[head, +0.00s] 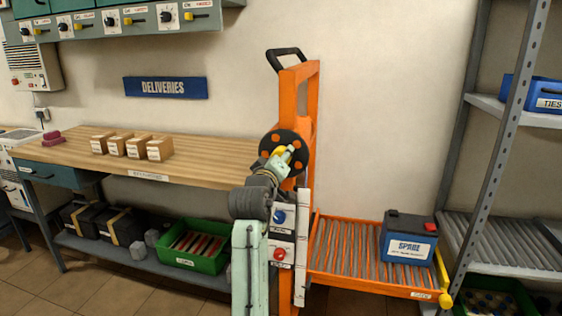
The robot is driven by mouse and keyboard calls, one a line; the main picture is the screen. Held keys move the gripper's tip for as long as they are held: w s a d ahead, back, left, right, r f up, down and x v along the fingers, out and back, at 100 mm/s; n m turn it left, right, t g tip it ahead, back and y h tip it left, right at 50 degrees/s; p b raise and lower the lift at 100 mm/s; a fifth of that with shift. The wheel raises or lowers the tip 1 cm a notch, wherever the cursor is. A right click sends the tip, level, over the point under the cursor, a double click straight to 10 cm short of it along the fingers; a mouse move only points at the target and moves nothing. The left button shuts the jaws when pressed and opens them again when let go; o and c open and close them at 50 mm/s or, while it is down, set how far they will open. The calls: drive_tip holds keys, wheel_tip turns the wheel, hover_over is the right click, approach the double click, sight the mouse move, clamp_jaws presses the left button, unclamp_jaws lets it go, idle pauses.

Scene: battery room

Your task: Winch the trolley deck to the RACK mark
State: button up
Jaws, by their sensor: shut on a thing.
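The orange trolley (300,80) stands upright in the middle with a black push handle on top. Its black winch wheel (298,138) with orange spots is on the mast. My gripper (284,156) is at the wheel, shut on the yellow crank knob (279,151), which it partly hides. The orange roller deck (345,284) sits low, right of the mast, carrying a blue battery (408,246) labelled SPARE. A white scale strip (302,245) runs down the mast; its marks are too small to read, and I cannot make out the RACK mark.
A grey rack (489,130) with a roller shelf (500,242) stands close to the deck's right end. A wooden bench (200,165) with several small boxes is at left. A green crate (205,264) is on its lower shelf. A yellow-tipped lever (444,299) is at the deck's right corner.

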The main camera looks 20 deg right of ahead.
drive_tip(key=m+b, duration=0.1)
drive_tip(key=m, duration=0.3)
drive_tip(key=shift+m, duration=0.3)
drive_tip(key=m+b, duration=0.1)
drive_tip(key=m, duration=0.2)
drive_tip(key=shift+f+m, duration=0.1)
drive_tip(key=shift+m, duration=0.2)
drive_tip(key=m+b, duration=0.1)
drive_tip(key=m, duration=0.2)
drive_tip(key=shift+m, duration=0.3)
drive_tip(key=shift+m+b, duration=0.75)
drive_tip(key=shift+m, duration=1.05)
drive_tip(key=o, duration=1.2)
drive_tip(key=shift+c, duration=0.2)
